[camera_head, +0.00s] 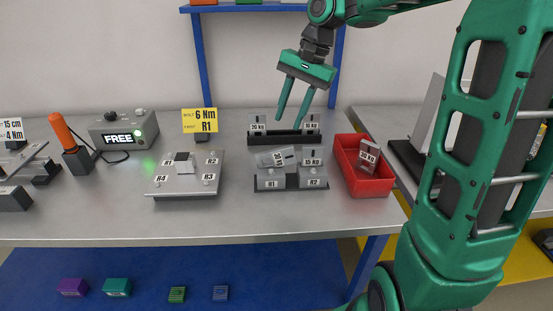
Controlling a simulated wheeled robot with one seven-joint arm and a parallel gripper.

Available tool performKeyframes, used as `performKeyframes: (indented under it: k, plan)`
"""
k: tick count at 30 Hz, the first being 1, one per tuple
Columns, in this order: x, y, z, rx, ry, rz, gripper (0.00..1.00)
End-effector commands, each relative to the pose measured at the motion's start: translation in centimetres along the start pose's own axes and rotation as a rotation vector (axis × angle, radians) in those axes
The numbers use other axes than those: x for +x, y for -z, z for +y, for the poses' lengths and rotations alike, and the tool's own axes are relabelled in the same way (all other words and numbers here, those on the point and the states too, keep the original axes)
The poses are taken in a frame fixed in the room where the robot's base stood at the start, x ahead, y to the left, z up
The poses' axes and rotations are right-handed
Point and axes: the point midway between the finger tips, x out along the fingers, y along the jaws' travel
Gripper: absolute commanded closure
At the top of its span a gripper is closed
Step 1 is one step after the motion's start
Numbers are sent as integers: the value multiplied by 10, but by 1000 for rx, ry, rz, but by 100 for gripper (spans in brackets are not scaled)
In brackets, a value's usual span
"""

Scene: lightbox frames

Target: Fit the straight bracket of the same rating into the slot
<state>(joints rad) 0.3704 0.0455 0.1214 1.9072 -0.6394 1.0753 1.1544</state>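My gripper (290,123) is open and empty, its fingers pointing down above the back black holder (284,140). That holder has one bracket plate at its left end (258,124), which seems to read 20 kg, and another at its right end (311,123), its number unclear. A gap lies between them. The front holder (290,188) has blocks marked R1 and R2. A bracket (266,160) lies tilted over R1, its rating unclear; an upright plate (311,158) behind R2 seems to read 15 kg. A bracket (369,153) leans in the red bin (375,188). Which are straight I cannot tell.
A grey plate fixture (185,185) marked R2, R3 and R4 stands to the left, with a yellow 6 Nm R1 sign (200,121) behind it. A FREE box (124,130) and an orange-handled tool (62,132) stand further left. The table front is clear.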

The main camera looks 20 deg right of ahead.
Motion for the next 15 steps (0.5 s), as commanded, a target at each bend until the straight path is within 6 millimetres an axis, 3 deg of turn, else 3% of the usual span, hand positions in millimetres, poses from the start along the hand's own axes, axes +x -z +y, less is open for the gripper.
performKeyframes:
  k: [9,15]
  plan:
    - [-2,4,11,631,44,-43,67]
    - [-3,4,15,934,56,-75,67]
